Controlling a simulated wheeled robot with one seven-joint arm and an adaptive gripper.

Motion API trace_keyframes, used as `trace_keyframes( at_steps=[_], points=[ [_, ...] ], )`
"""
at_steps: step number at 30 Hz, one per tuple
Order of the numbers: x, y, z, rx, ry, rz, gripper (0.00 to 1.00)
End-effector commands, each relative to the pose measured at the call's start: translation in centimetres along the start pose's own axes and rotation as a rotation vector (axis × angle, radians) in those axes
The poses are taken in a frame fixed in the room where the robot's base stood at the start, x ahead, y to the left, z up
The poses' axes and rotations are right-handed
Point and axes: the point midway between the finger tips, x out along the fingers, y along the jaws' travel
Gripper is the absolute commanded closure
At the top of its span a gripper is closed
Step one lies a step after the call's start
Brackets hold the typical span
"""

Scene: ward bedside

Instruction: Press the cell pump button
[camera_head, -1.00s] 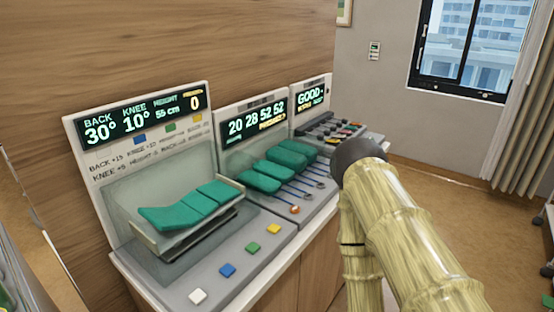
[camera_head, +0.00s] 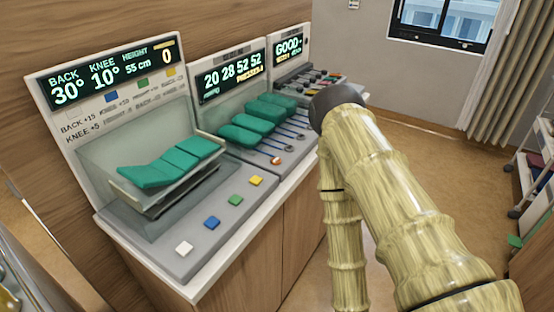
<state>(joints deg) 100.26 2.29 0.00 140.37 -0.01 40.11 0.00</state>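The middle console panel (camera_head: 252,92) has a display reading "20 28 52 52" with a smaller yellow line under it. In front of it lie several green cushion cells (camera_head: 270,106) with thin blue lines running from them toward the front. A small round orange-red and white button (camera_head: 276,160) sits at the front of this panel; I cannot read any label that marks it as the cell pump button. My arm rises at the right of the view and bends at a dark joint beside the far panel. My gripper is not visible, and nothing shows it touching the console.
The near bed panel (camera_head: 100,108) has a bed model and white (camera_head: 183,248), blue (camera_head: 212,223), green (camera_head: 235,200) and yellow (camera_head: 256,181) buttons. The far panel (camera_head: 288,49) reads "GOOD". A cart (camera_head: 543,172) stands at the right edge. Open floor (camera_head: 455,165) lies right of the cabinet.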

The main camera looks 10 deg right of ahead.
Motion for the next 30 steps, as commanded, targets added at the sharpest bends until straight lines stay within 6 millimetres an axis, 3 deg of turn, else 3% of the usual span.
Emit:
trace_keyframes(
  at_steps=[1,5,30],
  points=[
    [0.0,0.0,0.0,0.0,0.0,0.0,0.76],
    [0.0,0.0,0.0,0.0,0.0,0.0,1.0],
    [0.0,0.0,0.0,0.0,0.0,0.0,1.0]
  ],
)
